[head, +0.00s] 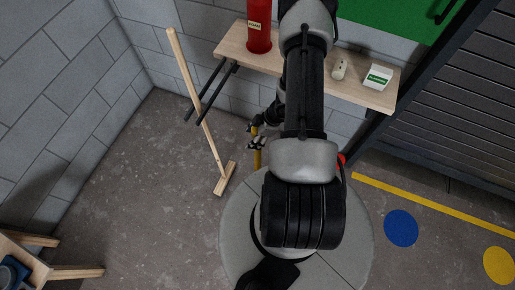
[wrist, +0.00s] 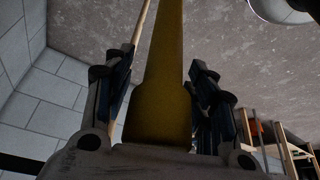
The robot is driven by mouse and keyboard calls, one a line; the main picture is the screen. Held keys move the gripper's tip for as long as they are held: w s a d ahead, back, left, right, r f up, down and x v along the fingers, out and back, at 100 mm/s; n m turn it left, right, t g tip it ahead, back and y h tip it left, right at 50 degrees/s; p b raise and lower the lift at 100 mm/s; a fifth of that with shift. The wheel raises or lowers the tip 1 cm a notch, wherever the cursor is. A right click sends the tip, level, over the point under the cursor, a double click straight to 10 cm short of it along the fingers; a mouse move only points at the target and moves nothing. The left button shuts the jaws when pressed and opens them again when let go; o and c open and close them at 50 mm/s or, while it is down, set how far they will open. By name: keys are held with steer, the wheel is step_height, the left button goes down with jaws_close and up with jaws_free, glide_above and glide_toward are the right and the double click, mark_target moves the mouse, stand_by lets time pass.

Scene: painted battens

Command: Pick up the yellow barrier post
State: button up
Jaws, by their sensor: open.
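The yellow barrier post (head: 257,159) stands beyond my base, below the wall shelf, and is partly hidden by my gripper and arm in the head view. My gripper (head: 257,142) is at the post, with its fingers around it. In the wrist view the yellow post (wrist: 162,75) runs up the middle between the two fingers of my gripper (wrist: 155,85). The fingers are open, with a visible gap on each side of the post.
A wooden T-shaped batten (head: 198,110) leans on the wall left of the post. A wooden shelf (head: 316,82) holds a red cylinder (head: 259,28) and a white box (head: 377,78). A wooden stand (head: 35,262) is at lower left.

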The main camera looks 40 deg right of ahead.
steer(key=shift+w+a+f, duration=0.1)
steer(key=shift+w+f, duration=0.05)
steer(key=shift+f, duration=0.2)
jaws_close()
stand_by(0.5)
steer(key=shift+r, duration=0.1)
stand_by(0.3)
